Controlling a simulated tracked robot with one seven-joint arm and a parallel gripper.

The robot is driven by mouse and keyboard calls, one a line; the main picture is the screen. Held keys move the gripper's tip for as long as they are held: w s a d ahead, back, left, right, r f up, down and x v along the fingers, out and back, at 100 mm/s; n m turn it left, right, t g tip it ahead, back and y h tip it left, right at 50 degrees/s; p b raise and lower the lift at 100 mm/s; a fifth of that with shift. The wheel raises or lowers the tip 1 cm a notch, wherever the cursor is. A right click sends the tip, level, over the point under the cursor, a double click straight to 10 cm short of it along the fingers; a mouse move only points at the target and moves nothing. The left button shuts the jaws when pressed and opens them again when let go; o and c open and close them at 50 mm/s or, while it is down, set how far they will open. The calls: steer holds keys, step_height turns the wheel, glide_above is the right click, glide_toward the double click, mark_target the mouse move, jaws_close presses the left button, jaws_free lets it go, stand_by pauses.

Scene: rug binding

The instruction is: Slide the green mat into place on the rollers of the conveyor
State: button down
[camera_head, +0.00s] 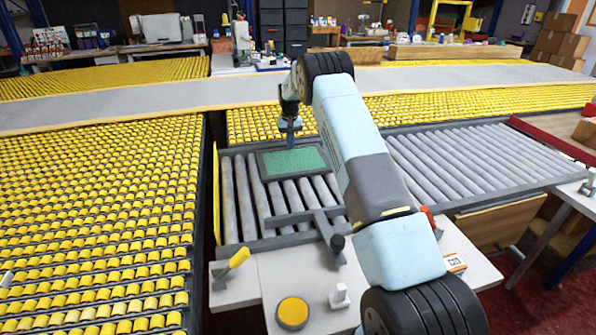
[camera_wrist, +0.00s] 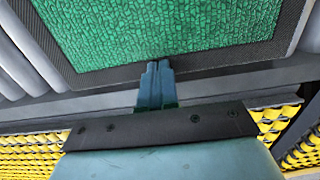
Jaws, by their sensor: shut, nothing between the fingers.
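The green mat (camera_head: 293,161) has a dark border and lies on the grey rollers (camera_head: 234,190) of the conveyor, toward its far side. In the wrist view the mat (camera_wrist: 170,30) fills the upper middle. My gripper (camera_head: 290,138) is at the mat's far edge. In the wrist view my gripper (camera_wrist: 158,68) is shut and empty, its fingertips at the mat's dark border. I cannot tell whether they touch it.
A dark metal bracket (camera_head: 300,216) crosses the rollers near the front. A white table (camera_head: 300,275) with a yellow button (camera_head: 293,312) and a yellow-handled lever (camera_head: 238,258) stands in front. Yellow roller beds (camera_head: 100,200) lie left and behind. Bare rollers (camera_head: 470,160) extend right.

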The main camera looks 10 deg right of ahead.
steer(key=shift+w+f, duration=0.1)
stand_by(0.3)
steer(key=shift+w, duration=0.35)
steer(key=shift+w+r, duration=0.3)
steer(key=shift+r, duration=0.05)
